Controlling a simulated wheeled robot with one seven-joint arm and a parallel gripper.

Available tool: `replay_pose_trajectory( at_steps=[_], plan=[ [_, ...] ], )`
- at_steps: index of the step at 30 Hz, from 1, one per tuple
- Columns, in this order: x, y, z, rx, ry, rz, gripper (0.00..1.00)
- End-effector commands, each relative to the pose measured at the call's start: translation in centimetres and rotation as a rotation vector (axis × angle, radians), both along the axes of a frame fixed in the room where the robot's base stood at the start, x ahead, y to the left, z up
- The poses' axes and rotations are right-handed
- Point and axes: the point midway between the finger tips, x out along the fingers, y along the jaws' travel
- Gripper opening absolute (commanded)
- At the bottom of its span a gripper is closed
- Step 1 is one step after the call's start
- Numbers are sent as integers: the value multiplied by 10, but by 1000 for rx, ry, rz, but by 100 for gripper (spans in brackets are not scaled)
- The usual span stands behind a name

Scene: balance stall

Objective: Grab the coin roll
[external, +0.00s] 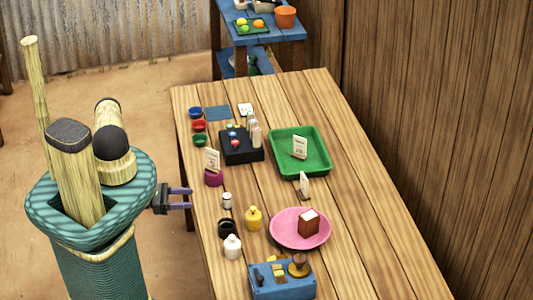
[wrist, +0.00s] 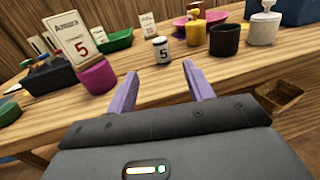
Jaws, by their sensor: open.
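No object is plainly a coin roll. A small white cylinder with dark ends and a "5" on it (wrist: 163,50) may be it; it stands upright on the table and also shows in the external view (external: 227,201). My gripper (external: 188,198) is at the table's left edge, left of that cylinder and apart from it. In the wrist view my gripper (wrist: 160,70) has its two purple fingers spread with nothing between them. The cylinder appears beyond the gap between the fingertips.
A purple cup with a "5" card (wrist: 97,76) stands left of the cylinder. A black cup (wrist: 224,41), a yellow bottle (wrist: 196,32) and a white bottle (wrist: 264,30) stand to its right. The green tray (external: 318,165), pink plate (external: 284,240) and blue box (external: 283,290) are farther away.

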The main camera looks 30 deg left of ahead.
Motion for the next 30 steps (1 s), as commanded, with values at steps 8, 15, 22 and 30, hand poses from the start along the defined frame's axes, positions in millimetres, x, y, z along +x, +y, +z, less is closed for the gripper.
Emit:
replay_pose_trajectory(
  at_steps=[8, 15, 22, 30],
  plan=[
    [27, -40, -1, -1, -1, -3, 52],
    [34, -50, 0, 1, 1, 0, 52],
    [35, -51, 0, 0, 0, -2, 52],
    [54, -79, -1, -2, -1, -4, 52]
  ],
)
